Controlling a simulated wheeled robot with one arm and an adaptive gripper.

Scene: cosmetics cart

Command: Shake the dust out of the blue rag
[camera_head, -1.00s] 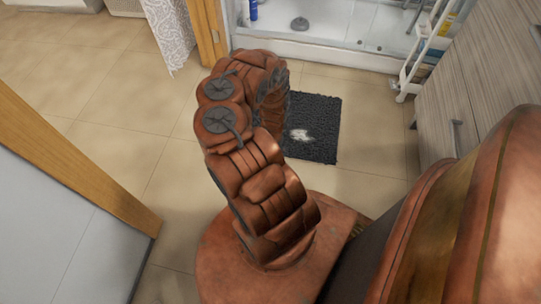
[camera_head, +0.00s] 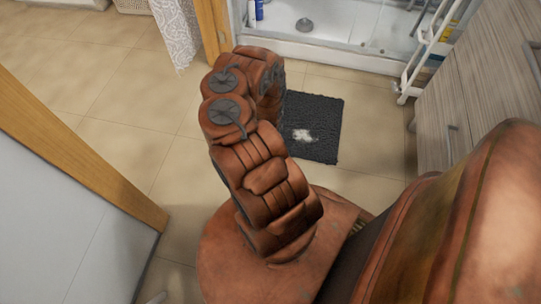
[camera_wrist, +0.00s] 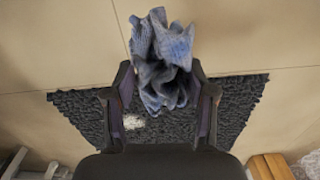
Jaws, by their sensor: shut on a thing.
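The blue rag (camera_wrist: 163,58) shows in the wrist view, crumpled, with its folds bunched between the fingers. My gripper (camera_wrist: 163,85) is shut on the rag, a dark finger on each side of it. The rag hangs over a dark grey mat, and I cannot tell how high. In the head view the rag and my gripper are hidden behind my arm. No dust can be made out on the rag.
The dark mat (camera_head: 314,122) lies on beige tiles before the shower tray (camera_head: 335,51), with a pale patch (camera_head: 302,136) on it. A white cart (camera_head: 423,62) and wooden drawers (camera_head: 477,95) stand to the right. A wood-edged panel (camera_head: 85,150) is at left; the floor between is clear.

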